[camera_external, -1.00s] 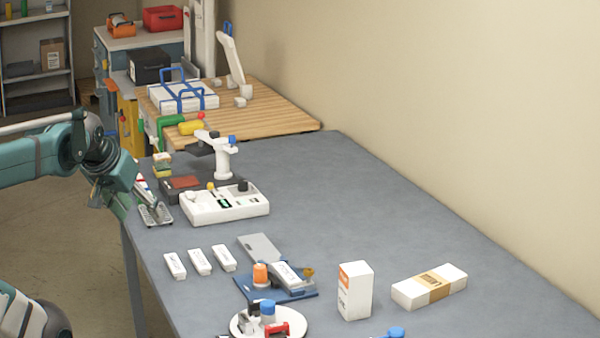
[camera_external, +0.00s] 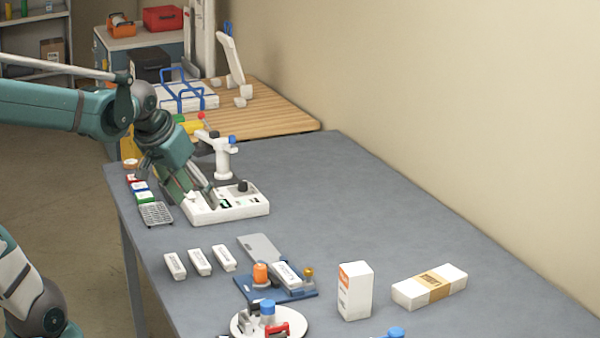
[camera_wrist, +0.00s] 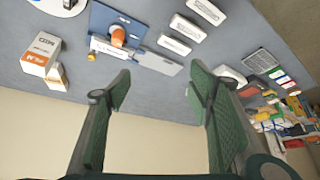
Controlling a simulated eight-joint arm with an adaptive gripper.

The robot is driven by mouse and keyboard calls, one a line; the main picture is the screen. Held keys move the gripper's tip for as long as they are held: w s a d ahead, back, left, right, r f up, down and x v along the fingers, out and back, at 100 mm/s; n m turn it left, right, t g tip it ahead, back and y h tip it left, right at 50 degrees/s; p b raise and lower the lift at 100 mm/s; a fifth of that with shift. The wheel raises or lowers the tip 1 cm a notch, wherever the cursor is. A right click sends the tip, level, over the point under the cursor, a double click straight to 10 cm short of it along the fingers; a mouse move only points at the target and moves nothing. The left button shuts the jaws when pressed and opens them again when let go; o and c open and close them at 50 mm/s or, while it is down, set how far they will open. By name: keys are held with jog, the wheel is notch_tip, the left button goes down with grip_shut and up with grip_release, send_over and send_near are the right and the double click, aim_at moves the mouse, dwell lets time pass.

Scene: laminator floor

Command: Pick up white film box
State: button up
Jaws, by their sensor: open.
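A white upright box with an orange label (camera_external: 355,291) stands on the grey table at the right. A flat white box with a tan band (camera_external: 429,287) lies to its right. Which one is the film box, I cannot tell. The wrist view shows an orange-and-white box (camera_wrist: 41,53) at upper left, with another box (camera_wrist: 58,77) partly hidden behind it. My gripper (camera_external: 203,197) is over the white control unit, far to the left of both boxes. In the wrist view my gripper (camera_wrist: 158,92) has its fingers wide apart with nothing between them.
The white control unit (camera_external: 232,207) with knobs is under my gripper. Small white bars (camera_external: 199,262), a blue fixture (camera_external: 300,296) and a round white plate (camera_external: 270,322) lie between it and the boxes. A beige wall (camera_external: 450,100) borders the table. The table's far middle is clear.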

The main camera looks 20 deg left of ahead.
jog(key=w+d+m+g+h+p, duration=0.1)
jog(key=w+d+m+p, duration=0.3)
jog(key=d, duration=0.9)
jog(key=m+g+h+p, duration=0.1)
jog(key=m+g+p, duration=0.15)
jog(key=p, duration=0.65)
send_over(346, 269)
notch_tip(346, 269, down, 4)
jog(key=f, duration=0.5)
jog(key=shift+s+a+b, duration=0.3)
jog(key=shift+s+a, duration=0.05)
jog(key=shift+f, duration=0.65)
jog(key=shift+x, duration=1.3)
jog(key=shift+f, duration=0.1)
